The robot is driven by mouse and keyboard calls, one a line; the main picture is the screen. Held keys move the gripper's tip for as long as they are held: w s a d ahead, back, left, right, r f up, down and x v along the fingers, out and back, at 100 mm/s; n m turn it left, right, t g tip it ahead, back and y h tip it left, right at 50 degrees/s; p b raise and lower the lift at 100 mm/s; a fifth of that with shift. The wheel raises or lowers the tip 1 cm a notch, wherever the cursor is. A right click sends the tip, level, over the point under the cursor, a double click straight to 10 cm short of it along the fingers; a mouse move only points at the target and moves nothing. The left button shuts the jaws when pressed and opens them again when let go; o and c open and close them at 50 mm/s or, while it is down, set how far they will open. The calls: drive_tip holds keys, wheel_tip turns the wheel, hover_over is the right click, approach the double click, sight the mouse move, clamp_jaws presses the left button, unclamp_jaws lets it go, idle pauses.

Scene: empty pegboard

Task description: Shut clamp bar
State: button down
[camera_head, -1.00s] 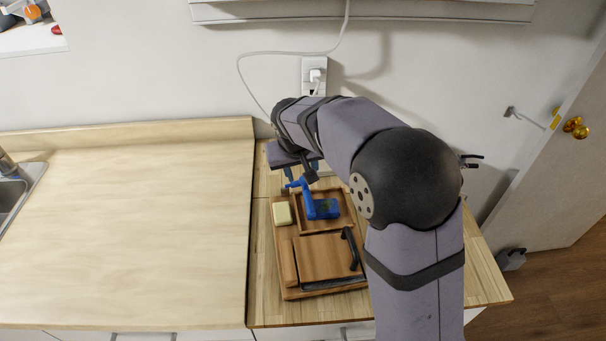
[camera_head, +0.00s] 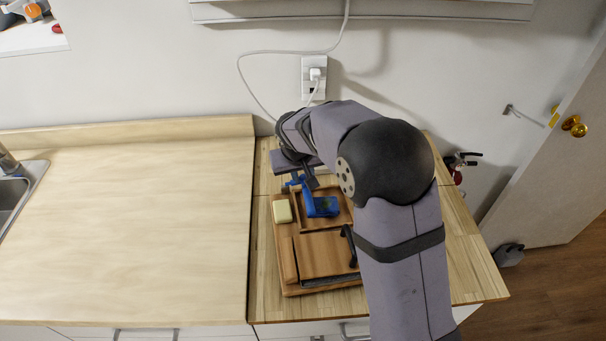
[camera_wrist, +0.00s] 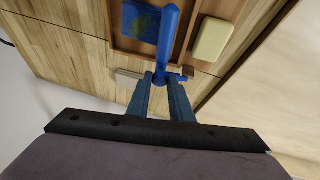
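A blue clamp (camera_head: 322,207) sits in the wooden tray at the back of the board, and its flat body also shows in the wrist view (camera_wrist: 141,22). Its blue bar (camera_head: 306,193) stands up from the left side of the body. In the head view my gripper is mostly hidden behind my wrist.
A pale yellow block (camera_head: 282,211) lies left of the tray, close to the bar. A wooden panel with a black handle (camera_head: 349,246) is in front. The wall with an outlet (camera_head: 314,78) is behind. The pale counter (camera_head: 130,235) at left is clear.

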sight(308, 195)
drive_tip(key=shift+d, duration=0.1)
drive_tip(key=shift+d+f+y+p, duration=0.15)
drive_tip(key=shift+d+y+p, duration=0.1)
drive_tip(key=shift+y+p, duration=0.3)
drive_tip(key=shift+f, duration=0.25)
drive_tip(key=c, duration=1.6)
unclamp_jaws()
drive_tip(key=shift+b+v, duration=1.1)
drive_tip(key=shift+v, duration=2.55)
